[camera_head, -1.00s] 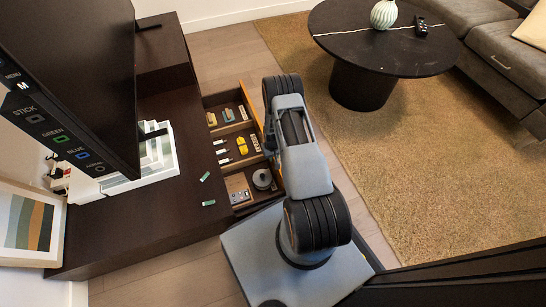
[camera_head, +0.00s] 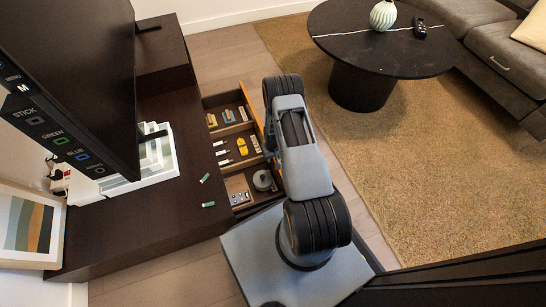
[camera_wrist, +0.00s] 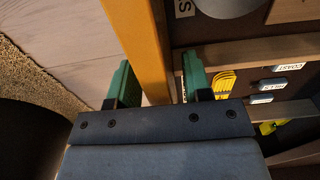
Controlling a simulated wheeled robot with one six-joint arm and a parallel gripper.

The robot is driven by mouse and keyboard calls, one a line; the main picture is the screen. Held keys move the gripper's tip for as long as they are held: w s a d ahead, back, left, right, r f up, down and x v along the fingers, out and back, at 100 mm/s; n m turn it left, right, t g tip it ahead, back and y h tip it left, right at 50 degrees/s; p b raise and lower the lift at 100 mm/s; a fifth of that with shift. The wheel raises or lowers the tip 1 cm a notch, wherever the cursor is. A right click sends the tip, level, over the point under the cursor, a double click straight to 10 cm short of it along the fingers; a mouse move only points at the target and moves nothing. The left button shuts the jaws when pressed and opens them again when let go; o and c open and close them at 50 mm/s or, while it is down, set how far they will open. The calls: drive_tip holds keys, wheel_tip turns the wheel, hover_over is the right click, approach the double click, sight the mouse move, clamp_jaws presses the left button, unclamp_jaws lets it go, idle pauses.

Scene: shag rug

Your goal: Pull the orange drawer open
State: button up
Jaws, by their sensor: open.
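The orange drawer (camera_head: 251,107) stands pulled out from the dark TV cabinet, and its divided inside shows in the head view. Its orange front panel (camera_wrist: 142,42) runs down the middle of the wrist view. My gripper (camera_wrist: 160,82) is open, with one green finger on each side of that panel: the left one outside, the right one inside the drawer. A gap shows between the panel and the left finger; whether either finger touches is unclear. In the head view my arm hides the gripper and part of the drawer front.
The drawer holds small labelled pieces, yellow items (camera_head: 242,147) and a round grey object (camera_head: 262,180). Two small green pieces (camera_head: 207,204) lie on the dark cabinet (camera_head: 150,215) under the television. A rug (camera_head: 400,180) and a round black table (camera_head: 375,55) lie to the right.

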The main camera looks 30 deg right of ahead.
wheel_tip(320, 180, up, 14)
drive_tip(key=p, duration=0.5)
drive_tip(key=shift+f, duration=0.25)
drive_tip(key=a+r+t+p, duration=0.15)
drive_tip(key=r+p, duration=0.35)
drive_tip(key=r, duration=0.9)
drive_tip(key=s+a+r+n+p, duration=0.1)
drive_tip(key=a+r+p, duration=0.35)
drive_tip(key=r, duration=0.95)
drive_tip(key=a+r+p, duration=0.1)
drive_tip(key=r+p, duration=0.6)
drive_tip(key=r, duration=0.7)
drive_tip(key=s+a+r+p, duration=0.2)
drive_tip(key=s+r+p, duration=0.2)
drive_tip(key=r, duration=0.5)
drive_tip(key=s+a+r+t+p, duration=0.1)
drive_tip(key=s+a+r+p, duration=0.1)
drive_tip(key=s+r+p, duration=0.3)
drive_tip(key=s+a+r+t+p, duration=0.1)
drive_tip(key=s+a+r+p, duration=0.2)
drive_tip(key=r, duration=1)
drive_tip(key=shift+s+r+n+p, duration=0.4)
drive_tip(key=shift+s+p, duration=0.75)
drive_tip(key=shift+s, duration=0.65)
drive_tip(key=shift+a, duration=0.1)
